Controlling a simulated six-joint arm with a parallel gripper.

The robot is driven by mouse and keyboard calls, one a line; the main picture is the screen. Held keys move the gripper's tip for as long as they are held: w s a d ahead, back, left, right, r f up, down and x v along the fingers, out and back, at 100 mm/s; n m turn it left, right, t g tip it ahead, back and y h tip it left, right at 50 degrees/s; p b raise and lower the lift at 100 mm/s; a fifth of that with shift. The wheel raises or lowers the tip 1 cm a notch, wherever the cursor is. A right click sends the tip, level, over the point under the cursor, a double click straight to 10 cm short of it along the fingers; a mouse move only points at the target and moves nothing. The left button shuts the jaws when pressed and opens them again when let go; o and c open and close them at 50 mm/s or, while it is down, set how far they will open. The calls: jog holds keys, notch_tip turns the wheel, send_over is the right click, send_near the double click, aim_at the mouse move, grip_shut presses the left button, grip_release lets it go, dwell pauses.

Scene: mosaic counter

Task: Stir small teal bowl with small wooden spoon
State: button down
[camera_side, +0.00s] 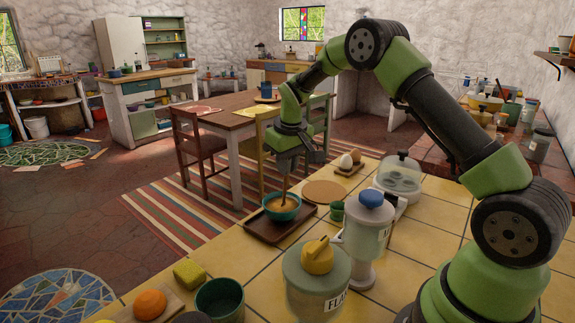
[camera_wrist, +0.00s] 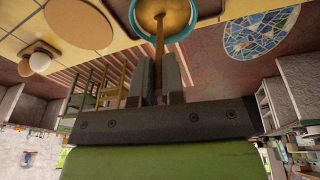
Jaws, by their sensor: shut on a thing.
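The small teal bowl (camera_side: 282,208) stands on a dark brown tray (camera_side: 262,229) on the yellow tiled counter and holds an orange-brown content. It also shows at the top of the wrist view (camera_wrist: 186,22). My gripper (camera_side: 287,160) is above the bowl and shut on the small wooden spoon (camera_side: 285,189). In the wrist view the spoon (camera_wrist: 159,45) runs from between my fingers (camera_wrist: 158,80) down into the bowl. The spoon's lower end is within the bowl's content; its tip is hard to make out.
A glass-domed dish (camera_side: 400,177) and egg holder (camera_side: 349,163) are behind. A green pot (camera_side: 220,298) is in front.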

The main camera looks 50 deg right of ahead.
jog(key=shift+a, duration=0.25)
jog(key=shift+r, duration=0.1)
notch_tip(320, 180, up, 9)
jog(key=s, duration=0.1)
jog(key=shift+a+r, duration=0.15)
jog(key=shift+a, duration=0.15)
dwell(0.7)
dwell(0.9)
